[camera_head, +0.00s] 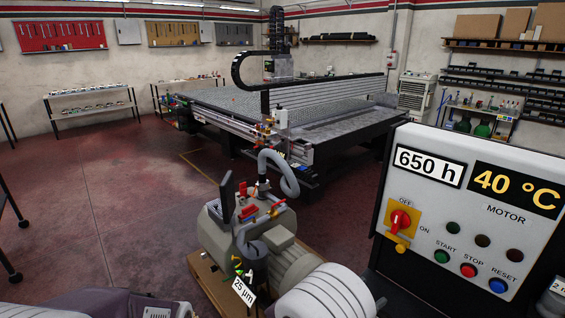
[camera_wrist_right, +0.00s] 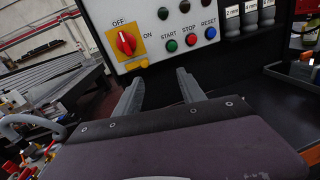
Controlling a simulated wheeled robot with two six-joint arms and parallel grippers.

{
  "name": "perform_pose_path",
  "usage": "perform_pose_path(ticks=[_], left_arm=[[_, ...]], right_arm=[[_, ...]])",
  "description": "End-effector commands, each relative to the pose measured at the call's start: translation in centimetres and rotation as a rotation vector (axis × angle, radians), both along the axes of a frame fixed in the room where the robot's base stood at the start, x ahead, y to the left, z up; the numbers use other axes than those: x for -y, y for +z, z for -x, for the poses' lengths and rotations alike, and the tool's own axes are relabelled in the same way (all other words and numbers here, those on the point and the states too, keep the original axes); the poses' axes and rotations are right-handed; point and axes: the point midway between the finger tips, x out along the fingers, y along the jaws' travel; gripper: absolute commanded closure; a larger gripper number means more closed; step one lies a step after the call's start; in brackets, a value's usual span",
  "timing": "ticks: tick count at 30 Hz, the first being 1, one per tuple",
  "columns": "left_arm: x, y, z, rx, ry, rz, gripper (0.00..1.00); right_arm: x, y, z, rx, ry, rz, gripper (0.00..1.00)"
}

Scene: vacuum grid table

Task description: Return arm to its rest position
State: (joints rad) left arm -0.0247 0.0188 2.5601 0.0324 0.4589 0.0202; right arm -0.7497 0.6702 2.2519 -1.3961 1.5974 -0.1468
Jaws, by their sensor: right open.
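My right gripper (camera_wrist_right: 160,88) shows in the right wrist view. Its two grey fingers stand apart with nothing between them. They point toward the lower part of the control panel, below its buttons; I cannot tell how far off it is. Parts of my arms show along the bottom edge of the head view, but no fingertips can be made out there. My left gripper is not in view.
The control panel (camera_head: 480,158) stands at the right with a red rotary switch (camera_head: 400,220), its knob upright toward OFF, and several buttons. The vacuum pump (camera_head: 272,250) sits in front of me. The grid table (camera_head: 350,133) stands behind. Open floor (camera_head: 90,220) lies at left.

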Motion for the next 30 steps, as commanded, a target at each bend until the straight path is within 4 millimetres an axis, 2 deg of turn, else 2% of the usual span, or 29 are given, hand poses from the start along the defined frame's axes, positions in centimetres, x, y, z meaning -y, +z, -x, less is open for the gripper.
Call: perform_pose_path(ticks=[4,8,11,14,16,17,18,19,21,24,27,30], left_arm=[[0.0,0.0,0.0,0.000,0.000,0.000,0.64],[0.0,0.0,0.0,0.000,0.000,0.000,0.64],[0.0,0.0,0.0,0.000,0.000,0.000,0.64],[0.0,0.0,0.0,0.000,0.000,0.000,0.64],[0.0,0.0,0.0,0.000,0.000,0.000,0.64],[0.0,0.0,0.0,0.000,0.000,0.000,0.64],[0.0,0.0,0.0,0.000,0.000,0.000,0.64],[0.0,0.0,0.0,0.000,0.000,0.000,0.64],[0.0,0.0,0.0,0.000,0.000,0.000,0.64],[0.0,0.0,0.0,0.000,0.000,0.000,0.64],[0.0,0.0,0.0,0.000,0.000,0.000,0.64],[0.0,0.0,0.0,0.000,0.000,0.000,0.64]], right_arm=[[4.1,1.6,1.1,0.041,-0.137,-0.045,0.53],[8.5,1.9,3.9,0.063,-0.322,-0.131,0.53],[11.6,1.1,7.5,0.083,-0.507,-0.252,0.53],[13.6,-1.2,12.9,0.132,-0.762,-0.464,0.53],[12.8,-4.2,17.2,0.219,-0.996,-0.709,0.53],[11.5,-5.8,18.6,0.278,-1.101,-0.844,0.53],[9.3,-7.6,19.4,0.367,-1.225,-1.014,0.53],[7.4,-8.7,19.4,0.436,-1.299,-1.135,0.53],[3.5,-10.3,17.8,0.588,-1.422,-1.372,0.53],[-0.3,-11.4,14.9,0.751,-1.519,-1.592,0.53],[-1.4,-11.4,12.5,0.858,-1.541,-1.702,0.53],[-1.5,-11.4,11.8,0.883,-1.527,-1.729,0.53]])
